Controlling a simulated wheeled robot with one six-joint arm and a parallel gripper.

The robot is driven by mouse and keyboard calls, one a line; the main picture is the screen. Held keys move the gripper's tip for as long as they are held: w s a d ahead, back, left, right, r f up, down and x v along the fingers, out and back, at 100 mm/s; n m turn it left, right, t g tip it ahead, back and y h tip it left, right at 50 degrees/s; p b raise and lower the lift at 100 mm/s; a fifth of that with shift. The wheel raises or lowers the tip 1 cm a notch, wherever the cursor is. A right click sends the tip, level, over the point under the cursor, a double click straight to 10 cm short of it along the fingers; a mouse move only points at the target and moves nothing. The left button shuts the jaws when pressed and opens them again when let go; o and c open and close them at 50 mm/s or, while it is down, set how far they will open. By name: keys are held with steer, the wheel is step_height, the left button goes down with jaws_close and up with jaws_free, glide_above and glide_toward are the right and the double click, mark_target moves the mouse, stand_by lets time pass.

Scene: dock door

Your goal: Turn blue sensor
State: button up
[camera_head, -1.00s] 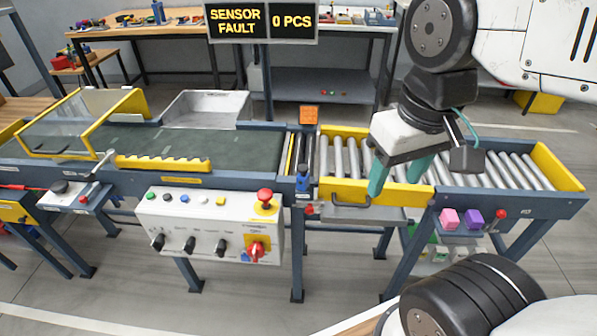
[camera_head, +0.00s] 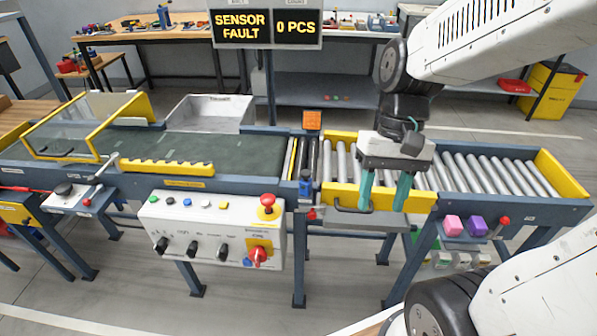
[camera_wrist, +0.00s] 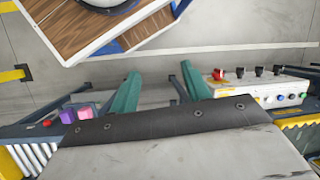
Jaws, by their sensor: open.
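The blue sensor (camera_head: 305,184) is a small blue block on the conveyor's front rail, at the gap between the green belt and the rollers. An orange block (camera_head: 312,120) stands on the far rail across from it. My gripper (camera_head: 384,207) has two teal fingers, apart and empty. It points down over the yellow front guard of the roller section, to the right of the sensor and not touching it. In the wrist view the fingers (camera_wrist: 158,85) are spread with nothing between them; I cannot make out the sensor there.
A white control box (camera_head: 212,228) with knobs and a red stop button hangs below the sensor's left. A grey handle (camera_head: 350,210) sits under the yellow guard. Pink (camera_head: 453,225) and purple (camera_head: 475,226) blocks are on the right front. A sign (camera_head: 266,24) reads "SENSOR FAULT, 0 PCS".

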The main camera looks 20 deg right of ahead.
steer(key=w+a+f+m+g+y, duration=0.2)
steer(key=w+f+m+y, duration=0.3)
steer(key=f+y, duration=0.1)
steer(key=m+t+y, duration=0.8)
steer(key=m+t, duration=0.5)
steer(key=m, duration=0.2)
glide_toward(306, 182)
steer(key=w+a+r, duration=0.3)
steer(key=a, duration=0.1)
steer(key=x, duration=0.7)
steer(key=shift+f, duration=0.15)
